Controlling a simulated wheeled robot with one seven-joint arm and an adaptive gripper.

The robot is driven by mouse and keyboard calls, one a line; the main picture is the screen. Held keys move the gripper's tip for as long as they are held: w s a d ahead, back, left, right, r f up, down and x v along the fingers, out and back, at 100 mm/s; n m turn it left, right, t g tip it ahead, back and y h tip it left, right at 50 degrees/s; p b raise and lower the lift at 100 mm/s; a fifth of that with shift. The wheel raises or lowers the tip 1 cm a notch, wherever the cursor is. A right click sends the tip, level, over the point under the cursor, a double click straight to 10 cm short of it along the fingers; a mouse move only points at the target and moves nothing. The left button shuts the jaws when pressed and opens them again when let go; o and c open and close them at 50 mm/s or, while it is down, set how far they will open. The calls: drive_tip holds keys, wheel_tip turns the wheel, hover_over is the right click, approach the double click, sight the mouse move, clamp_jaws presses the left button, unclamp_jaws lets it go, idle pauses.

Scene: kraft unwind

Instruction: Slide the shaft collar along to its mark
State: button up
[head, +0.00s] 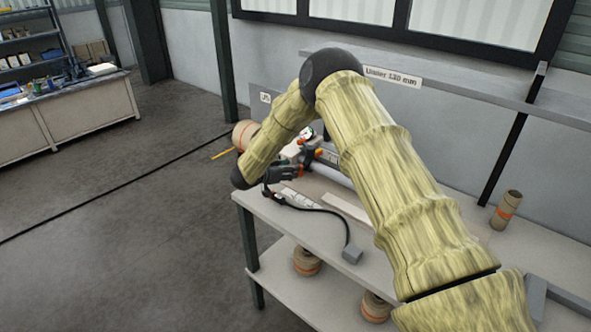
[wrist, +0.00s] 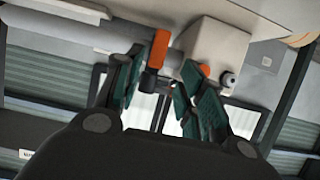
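In the wrist view my gripper (wrist: 163,80) is open, its teal-padded fingers spread apart. An orange lever (wrist: 159,48) on a small grey part shows between the fingertips. This may be the shaft collar; I cannot tell whether a finger touches it. A second orange piece (wrist: 195,75) lies by the right finger, beside a pale block (wrist: 215,45). In the head view my gripper (head: 284,173) is beside the left end of a pale shaft (head: 333,173) above the bench. Orange parts (head: 318,153) show there, partly hidden by my arm. The mark cannot be made out.
The grey bench (head: 290,222) carries a black cable running to a grey box (head: 352,254), and a kraft roll (head: 508,210) at right. Another roll (head: 245,134) is at the bench's far left end. More rolls (head: 306,262) sit on the lower shelf.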

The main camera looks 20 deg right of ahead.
drive_tip(key=shift+v, duration=2.7)
